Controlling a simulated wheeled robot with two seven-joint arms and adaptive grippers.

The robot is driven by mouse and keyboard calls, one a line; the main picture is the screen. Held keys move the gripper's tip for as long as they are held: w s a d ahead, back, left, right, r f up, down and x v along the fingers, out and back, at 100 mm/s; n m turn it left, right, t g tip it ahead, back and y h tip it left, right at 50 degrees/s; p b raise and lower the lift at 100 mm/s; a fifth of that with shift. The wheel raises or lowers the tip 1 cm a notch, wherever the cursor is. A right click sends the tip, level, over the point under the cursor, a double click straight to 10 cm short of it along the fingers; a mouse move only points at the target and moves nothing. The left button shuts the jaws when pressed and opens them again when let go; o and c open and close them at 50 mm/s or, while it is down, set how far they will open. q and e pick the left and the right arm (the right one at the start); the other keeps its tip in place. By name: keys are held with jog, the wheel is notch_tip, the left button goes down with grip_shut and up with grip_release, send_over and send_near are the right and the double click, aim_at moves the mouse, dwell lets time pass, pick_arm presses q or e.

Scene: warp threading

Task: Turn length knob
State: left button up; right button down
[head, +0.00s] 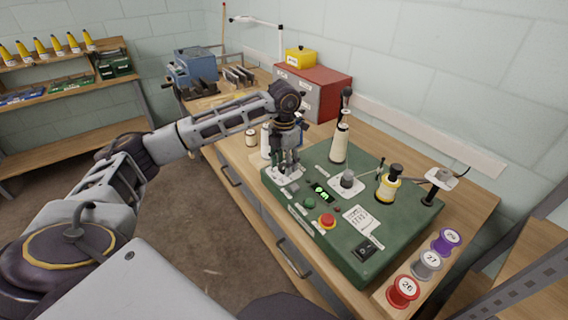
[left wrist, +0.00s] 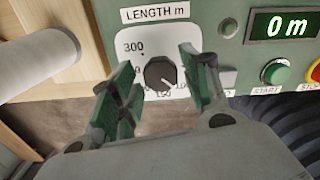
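The length knob (left wrist: 160,73) is a dark round knob on a white dial plate (left wrist: 131,45) marked "LENGTH m", with a white pointer line towards the lower right. The green display (left wrist: 287,26) beside it reads "0 m". My left gripper (head: 288,172) is over the near left corner of the green machine (head: 340,240), which hides the knob in the head view. In the left wrist view its two green-padded fingers (left wrist: 155,85) are apart on either side of the knob; I cannot tell whether they touch it. My right gripper is not in view.
A green start button (left wrist: 276,72) and a red stop button (head: 327,221) are right of the dial. A pale spool (left wrist: 38,62) stands left of it. Numbered spools (head: 403,291) line the bench's right end.

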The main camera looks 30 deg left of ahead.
pick_arm(q)
jog(key=shift+o, duration=0.3)
notch_tip(320, 180, up, 12)
dwell(0.8)
jog(key=shift+s+f, duration=0.1)
dwell(0.6)
